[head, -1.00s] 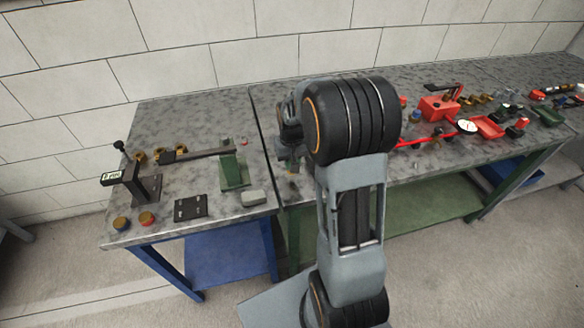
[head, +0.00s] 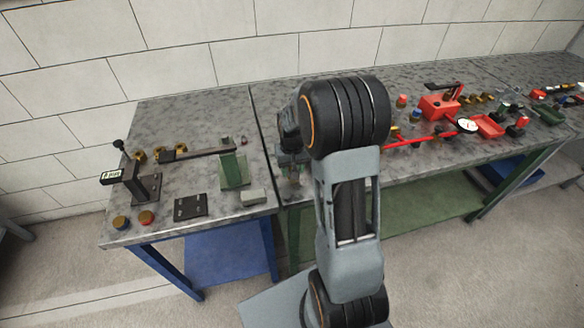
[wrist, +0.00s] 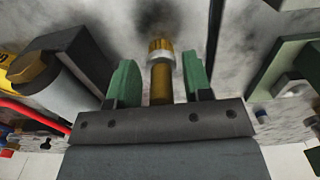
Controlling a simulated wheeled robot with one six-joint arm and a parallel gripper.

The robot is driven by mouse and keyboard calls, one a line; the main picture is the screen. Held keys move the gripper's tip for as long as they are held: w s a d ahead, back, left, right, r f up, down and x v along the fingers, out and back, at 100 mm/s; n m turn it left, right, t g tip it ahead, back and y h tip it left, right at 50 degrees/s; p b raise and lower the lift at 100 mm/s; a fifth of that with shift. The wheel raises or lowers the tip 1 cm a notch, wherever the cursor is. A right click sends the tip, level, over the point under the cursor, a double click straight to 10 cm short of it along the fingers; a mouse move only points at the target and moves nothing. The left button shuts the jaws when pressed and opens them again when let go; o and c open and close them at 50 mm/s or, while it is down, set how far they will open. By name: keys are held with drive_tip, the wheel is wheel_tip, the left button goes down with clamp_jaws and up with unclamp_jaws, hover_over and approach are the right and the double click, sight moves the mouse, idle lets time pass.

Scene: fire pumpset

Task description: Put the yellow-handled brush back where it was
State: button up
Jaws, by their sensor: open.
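My gripper (wrist: 159,88) is open, with its two green fingers apart. Between them in the wrist view is a yellow-brown rod (wrist: 160,83) with a pale collar and a yellow end, which looks like the yellow-handled brush. Gaps show on both sides of it, and its lower part is hidden behind the gripper body. In the head view my gripper (head: 291,162) is over the near left part of the right-hand bench, partly hidden by my arm. I cannot make out the brush clearly there.
A grey cylinder with a brass hex end (wrist: 30,68) lies left of the gripper in the wrist view. The left bench holds a green stand (head: 234,170), a pale grey block (head: 253,197) and a black plate (head: 190,206). A red box (head: 438,106) stands farther right.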

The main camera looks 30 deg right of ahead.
wheel_tip(320, 180, up, 11)
drive_tip(key=shift+r, duration=0.5)
drive_tip(key=s+a+r+n+t, duration=0.1)
drive_tip(key=s+a+t, duration=0.1)
drive_tip(key=s+a, duration=0.2)
drive_tip(key=s+a+r+n+t, duration=0.1)
drive_tip(key=s+a, duration=0.4)
drive_tip(key=s, duration=0.6)
drive_tip(key=shift+s+a+r+t, duration=0.2)
drive_tip(key=shift+s+r+t, duration=0.1)
drive_tip(key=shift+r+t, duration=0.2)
